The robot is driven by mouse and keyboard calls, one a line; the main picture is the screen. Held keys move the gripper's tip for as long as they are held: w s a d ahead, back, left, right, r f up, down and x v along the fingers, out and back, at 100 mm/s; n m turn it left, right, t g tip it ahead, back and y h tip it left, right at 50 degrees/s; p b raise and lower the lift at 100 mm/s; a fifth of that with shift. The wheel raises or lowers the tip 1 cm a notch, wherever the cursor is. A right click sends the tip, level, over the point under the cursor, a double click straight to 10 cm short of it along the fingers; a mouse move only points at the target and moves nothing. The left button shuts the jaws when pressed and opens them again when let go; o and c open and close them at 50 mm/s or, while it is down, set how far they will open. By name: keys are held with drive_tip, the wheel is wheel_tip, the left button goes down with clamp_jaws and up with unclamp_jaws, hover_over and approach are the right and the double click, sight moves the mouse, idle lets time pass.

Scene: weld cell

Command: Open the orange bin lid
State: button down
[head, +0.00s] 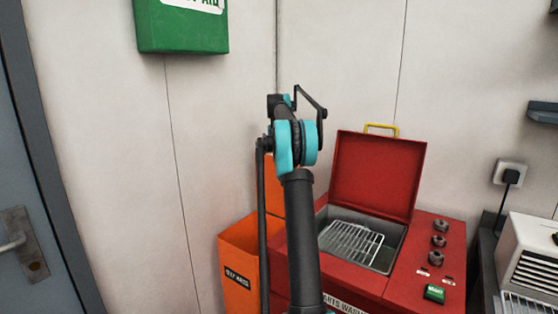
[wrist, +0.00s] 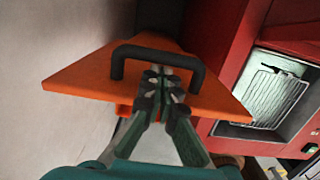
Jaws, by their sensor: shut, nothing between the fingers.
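The head view does not clearly show the fingers.
A green box (head: 182,27) hangs on the wall above. A grey door (head: 30,180) is at left. The wall is close behind the bin.

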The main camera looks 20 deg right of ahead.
drive_tip(key=shift+r, duration=0.1)
drive_tip(key=shift+a+r, duration=0.75)
drive_tip(key=shift+r, duration=5.1)
drive_tip(key=s+a+f+m+t, duration=0.2)
drive_tip(key=s+a+f+m, duration=1.05)
drive_tip(key=s, duration=0.25)
drive_tip(key=s+a+f+m, duration=0.3)
drive_tip(key=s+f, duration=0.4)
drive_tip(key=s, duration=0.4)
drive_tip(key=s+a+f+m+t, duration=0.1)
drive_tip(key=s+a+f+m, duration=0.2)
drive_tip(key=s+f+m, duration=0.2)
drive_tip(key=s+a+f+m, duration=0.3)
drive_tip(key=s+f, duration=0.8)
drive_tip(key=s, duration=0.6)
drive_tip(key=shift+s+m+t+y, duration=0.3)
drive_tip(key=shift+m+t, duration=0.1)
drive_tip(key=shift+m, duration=0.15)
